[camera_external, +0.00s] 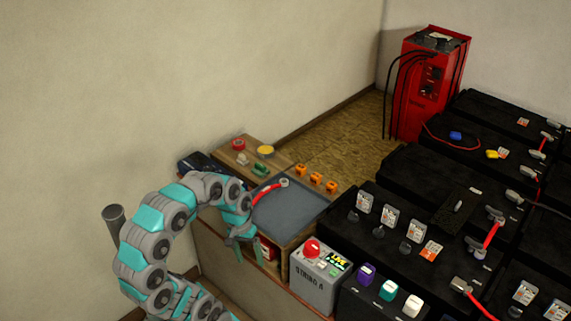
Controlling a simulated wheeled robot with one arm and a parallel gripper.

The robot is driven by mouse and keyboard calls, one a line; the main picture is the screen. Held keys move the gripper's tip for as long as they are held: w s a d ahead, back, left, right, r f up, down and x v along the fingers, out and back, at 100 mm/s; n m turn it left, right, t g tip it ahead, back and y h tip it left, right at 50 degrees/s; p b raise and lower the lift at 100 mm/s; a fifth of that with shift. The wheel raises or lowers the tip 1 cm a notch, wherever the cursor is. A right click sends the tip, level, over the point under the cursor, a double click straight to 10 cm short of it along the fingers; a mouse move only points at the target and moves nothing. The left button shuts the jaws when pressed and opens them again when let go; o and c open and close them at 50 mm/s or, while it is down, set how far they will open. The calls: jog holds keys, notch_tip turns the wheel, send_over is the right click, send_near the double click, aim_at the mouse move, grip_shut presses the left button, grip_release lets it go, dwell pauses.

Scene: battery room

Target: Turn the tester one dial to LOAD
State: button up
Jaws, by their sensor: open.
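A grey box (318,283) with a red dial (312,248) on its top stands at the front, right of my arm. Its front reads "STRING A", and a small lit green panel (338,260) is beside the dial. No "tester one" label is readable, and the dial's setting is too small to read. My gripper (248,254) is open, fingers pointing down, left of the grey box and apart from the dial. A red and white item (268,249) shows just behind the fingers, partly hidden.
A dark tray (290,215) with a red cable lies behind the gripper. Orange blocks (316,178) stand beyond it. Black battery blocks (335,225) with tags and terminals fill the right. Purple, green and white capped items (388,290) stand right of the grey box. A red cabinet (425,95) stands behind.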

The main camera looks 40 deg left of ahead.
jog(key=w+r+n+t+h, duration=0.2)
jog(key=w+r+n+t, duration=0.15)
jog(key=r, duration=0.35)
jog(key=w+a+r+n+g+y+p, duration=0.1)
jog(key=w+a+r+n, duration=0.2)
jog(key=a+n, duration=0.3)
jog(key=w+a+r+n+g+y+p, duration=0.1)
jog(key=a+n, duration=0.5)
jog(key=a, duration=1)
jog(key=w+a+r+n+g+y+p, duration=0.1)
jog(key=w+a+r+n, duration=0.4)
jog(key=a, duration=0.6)
jog(key=shift+w+a+r+n+g+y+p, duration=0.1)
jog(key=shift+a+r+n+g+y+p, duration=0.15)
jog(key=shift+r+n+p, duration=0.25)
jog(key=shift+w+a+r+n+y+p, duration=0.1)
jog(key=shift+r+n+y+p, duration=0.25)
jog(key=shift+p, duration=0.1)
jog(key=shift+a+f, duration=0.1)
jog(key=shift+a, duration=0.05)
jog(key=shift+f, duration=3.85)
jog(key=shift+c, duration=0.3)
grip_shut()
